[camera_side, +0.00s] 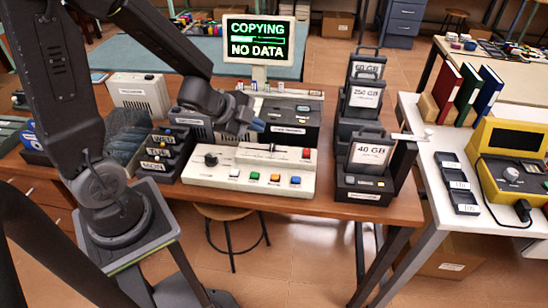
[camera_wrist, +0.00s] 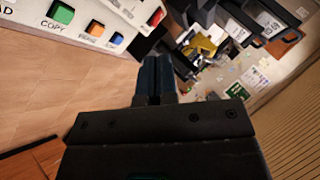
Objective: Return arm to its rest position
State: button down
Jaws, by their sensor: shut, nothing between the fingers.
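My gripper (camera_side: 257,124) is in the side view above the back of a cream control panel (camera_side: 205,177). Its blue fingers point right. In the wrist view the fingers (camera_wrist: 155,75) are pressed together with nothing between them. The panel carries a black knob, a slider and several coloured buttons; the wrist view shows a green button (camera_wrist: 62,13) marked COPY, an orange one and a red one. A monitor (camera_side: 258,40) behind the arm reads COPYING, NO DATA. My arm reaches from its base at the left, over the wooden table (camera_side: 300,205).
Drive docks stand right of the panel, one holding a cartridge marked 40 GB (camera_side: 369,152). Small labelled dark drawers (camera_side: 160,152) stand left of it. A white table (camera_side: 425,195) at the right holds a yellow device (camera_side: 515,150) and books.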

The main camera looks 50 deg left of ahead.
notch_tip(320, 180, up, 7)
jog(key=a+n+y, duration=0.1)
jog(key=n+y, duration=0.3)
jog(key=n, duration=0.1)
jog(key=s+d+r+n+g, duration=0.1)
jog(key=s+d+r+n, duration=0.1)
jog(key=s, duration=0.3)
jog(key=s+d+r+n+g+h, duration=0.1)
jog(key=s+d+r+n, duration=0.1)
jog(key=s+d+n, duration=0.1)
jog(key=s+d+r+n+g+h, duration=0.1)
jog(key=s+d+r+n, duration=0.2)
jog(key=s, duration=0.3)
jog(key=shift+s+n+g, duration=0.3)
dwell(3.5)
